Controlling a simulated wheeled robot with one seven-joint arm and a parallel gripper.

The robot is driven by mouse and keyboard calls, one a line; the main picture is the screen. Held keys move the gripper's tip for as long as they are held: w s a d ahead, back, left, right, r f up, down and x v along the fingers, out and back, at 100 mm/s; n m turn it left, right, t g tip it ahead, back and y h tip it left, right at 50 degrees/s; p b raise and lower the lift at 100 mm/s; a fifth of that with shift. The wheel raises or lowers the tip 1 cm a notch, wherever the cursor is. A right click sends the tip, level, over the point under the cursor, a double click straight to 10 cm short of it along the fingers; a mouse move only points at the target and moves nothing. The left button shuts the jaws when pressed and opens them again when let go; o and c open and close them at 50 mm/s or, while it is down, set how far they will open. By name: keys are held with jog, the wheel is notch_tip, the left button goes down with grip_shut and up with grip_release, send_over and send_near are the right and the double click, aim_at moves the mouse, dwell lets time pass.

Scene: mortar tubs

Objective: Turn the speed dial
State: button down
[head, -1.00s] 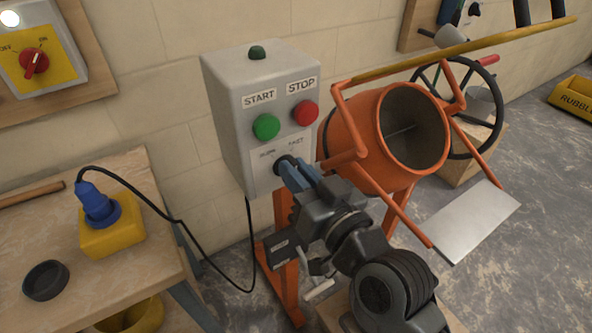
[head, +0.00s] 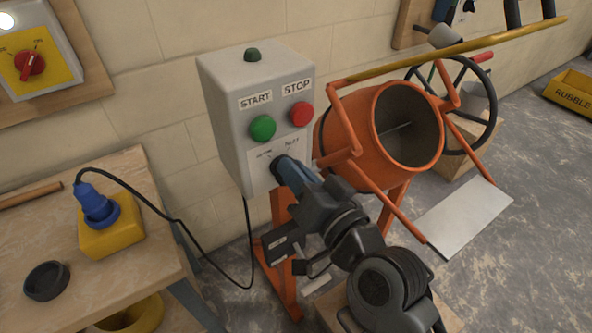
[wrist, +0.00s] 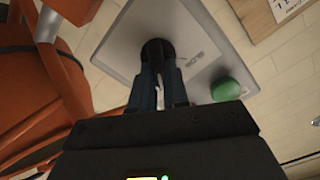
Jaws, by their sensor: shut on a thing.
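The speed dial (head: 277,163) is a dark knob low on the front of the grey control box (head: 222,110), between the SLOW and FAST labels. My gripper (head: 284,168) is shut on the dial, and its blue fingers hide most of it in the head view. The wrist view shows the black dial (wrist: 157,50) between the tips of both fingers (wrist: 158,75). A white pointer mark on the dial cannot be made out clearly.
The green START button (head: 263,127) and red STOP button (head: 301,114) sit just above the dial. The orange mixer drum (head: 362,130) stands close on the right. A workbench (head: 120,165) with a blue plug (head: 97,205) in a yellow block is on the left.

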jog(key=c, duration=1.1)
grip_release()
jog(key=shift+s+d, duration=0.1)
jog(key=shift+b+v, duration=1.05)
jog(key=shift+v, duration=2.75)
